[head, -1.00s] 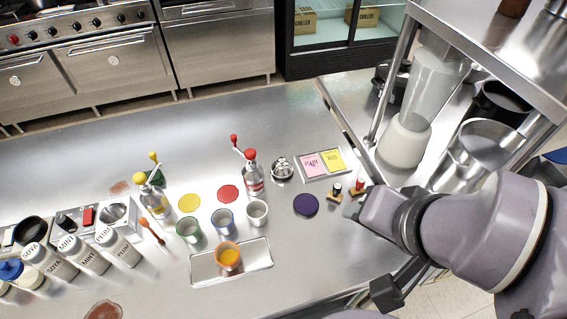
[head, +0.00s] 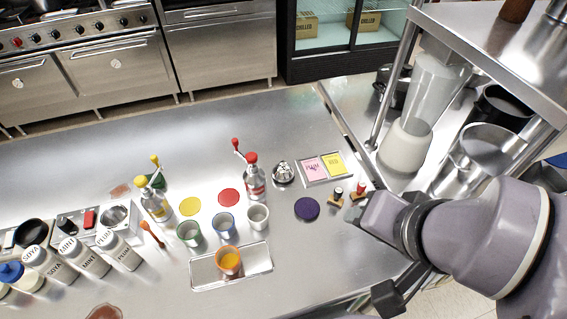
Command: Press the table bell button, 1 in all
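The table bell (head: 283,172) is a small silver dome on the steel counter, right of the red-topped bottle (head: 253,178) and left of the note tray. My arm reaches in from the right edge of the head view. Its wrist end is over the counter near two small stamps, well to the right of the bell and apart from it. My gripper's fingertips are not clearly visible, so I cannot see whether it is open or shut. Nothing covers the bell.
A tray (head: 301,183) with pink and yellow notes lies right of the bell. A purple disc (head: 307,208), stamps (head: 338,196), cups (head: 258,216) and a steel tray (head: 205,277) stand nearer. A blender (head: 407,143) and raised shelf (head: 500,45) are at right. The counter behind the bell is clear.

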